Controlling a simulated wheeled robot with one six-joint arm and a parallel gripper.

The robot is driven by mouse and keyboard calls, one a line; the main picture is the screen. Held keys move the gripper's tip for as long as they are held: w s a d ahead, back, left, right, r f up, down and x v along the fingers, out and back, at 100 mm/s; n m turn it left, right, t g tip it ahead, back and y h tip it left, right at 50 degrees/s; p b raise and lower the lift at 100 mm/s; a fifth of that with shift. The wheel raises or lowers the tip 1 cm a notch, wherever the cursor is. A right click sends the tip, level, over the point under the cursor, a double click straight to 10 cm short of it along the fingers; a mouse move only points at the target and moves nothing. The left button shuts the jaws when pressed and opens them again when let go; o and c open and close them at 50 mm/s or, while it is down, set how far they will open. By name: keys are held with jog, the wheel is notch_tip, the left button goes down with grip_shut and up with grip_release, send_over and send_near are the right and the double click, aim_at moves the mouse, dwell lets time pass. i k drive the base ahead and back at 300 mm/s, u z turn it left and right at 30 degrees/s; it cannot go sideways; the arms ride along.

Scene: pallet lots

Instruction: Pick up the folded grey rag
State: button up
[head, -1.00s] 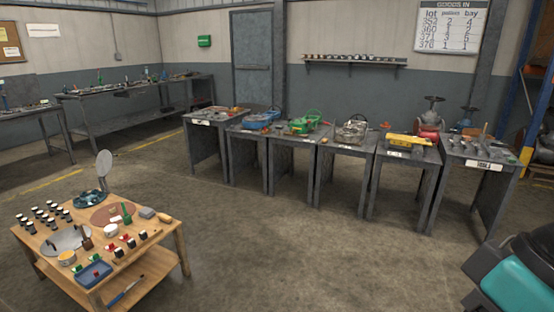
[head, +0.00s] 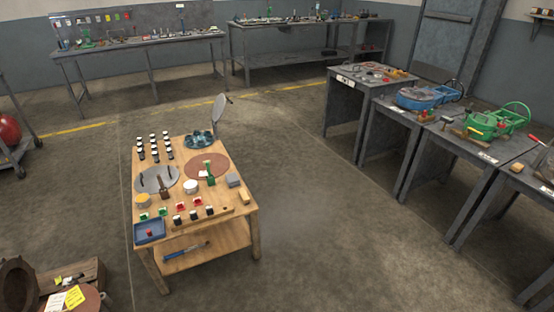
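A small grey block-like item (head: 234,180) lies at the right edge of the wooden table's top; it may be the folded grey rag, but it is too small to be sure. The wooden table (head: 244,214) stands left of the middle in the head view. Next to the grey item are a brown round mat (head: 219,159) and a small tan block (head: 243,196). My gripper is not in view.
A blue tray (head: 150,230) sits at the table's front left corner. A lower shelf (head: 215,246) holds a blue-handled tool. Grey workstands (head: 400,110) line the right. A brown crate (head: 85,275) stands at bottom left. Floor between table and workstands is clear.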

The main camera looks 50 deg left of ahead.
aim_at(233, 180)
jog(key=i, duration=0.4)
jog(key=u, duration=2.1)
jog(key=i, duration=2.4)
jog(key=z, duration=0.05)
